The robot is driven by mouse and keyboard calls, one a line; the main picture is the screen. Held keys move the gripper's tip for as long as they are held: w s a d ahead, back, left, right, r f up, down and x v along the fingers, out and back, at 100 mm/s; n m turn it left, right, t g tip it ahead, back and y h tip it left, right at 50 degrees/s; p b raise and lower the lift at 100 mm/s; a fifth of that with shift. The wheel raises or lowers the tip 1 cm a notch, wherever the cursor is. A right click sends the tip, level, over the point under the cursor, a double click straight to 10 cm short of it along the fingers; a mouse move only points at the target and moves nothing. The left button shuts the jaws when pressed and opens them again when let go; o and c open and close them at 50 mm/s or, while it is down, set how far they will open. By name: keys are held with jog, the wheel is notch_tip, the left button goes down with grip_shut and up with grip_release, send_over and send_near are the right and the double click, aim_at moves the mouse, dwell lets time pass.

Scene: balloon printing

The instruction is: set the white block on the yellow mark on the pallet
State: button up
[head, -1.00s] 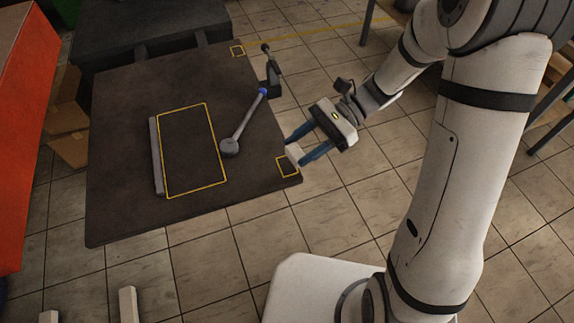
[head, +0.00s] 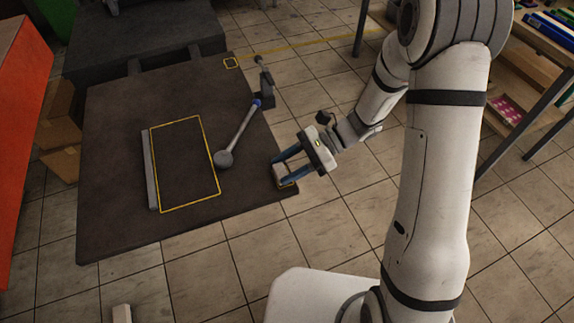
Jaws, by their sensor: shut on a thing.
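The dark flat pallet (head: 120,215) lies at the left of the head view. The white block (head: 280,171) is between the blue fingers of my gripper (head: 282,171), which is shut on it. I cannot tell whether the block touches the surface.
A large yellow rectangle (head: 218,175) with a grey bar (head: 150,170) along its left side is on the pallet. A grey lever (head: 238,137) with a round end lies right of it, joined to an upright post (head: 266,85). An orange panel (head: 18,130) stands at left.

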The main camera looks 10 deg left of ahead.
jog(key=shift+r, duration=0.1)
jog(key=o, duration=1)
